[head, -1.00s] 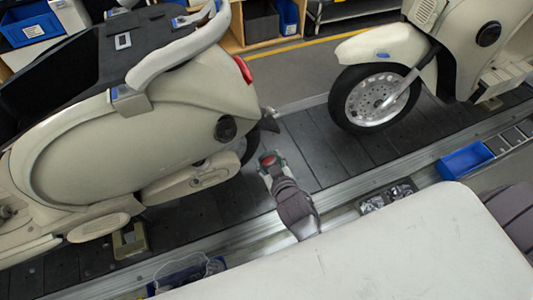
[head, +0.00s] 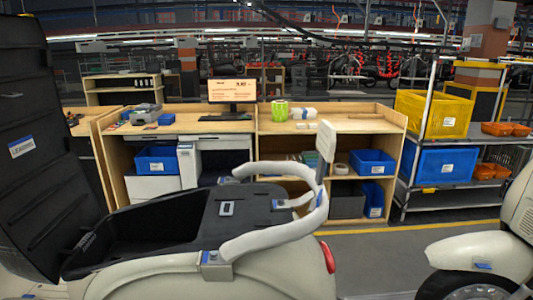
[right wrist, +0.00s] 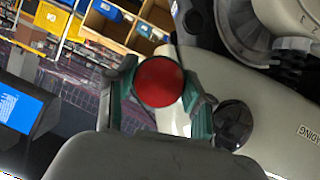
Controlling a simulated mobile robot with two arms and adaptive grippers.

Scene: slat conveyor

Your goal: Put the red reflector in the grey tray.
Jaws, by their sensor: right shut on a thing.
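The red reflector (right wrist: 160,82) is a round red disc in the right wrist view. My right gripper (right wrist: 160,95) has its green fingers shut on it, one at each side. The right gripper is out of the head view. My left gripper is in neither view. I cannot pick out the grey tray for certain. A dark grey bin (head: 346,206) stands on the low shelf of the wooden bench, and a small grey object (head: 146,112) lies on the left bench top.
A cream scooter (head: 215,281) with a black seat and red tail light (head: 328,257) fills the near left. Another scooter (head: 475,262) stands at right. Behind are wooden benches (head: 345,123), a blue bin (head: 373,163) and a rack with a yellow crate (head: 432,115).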

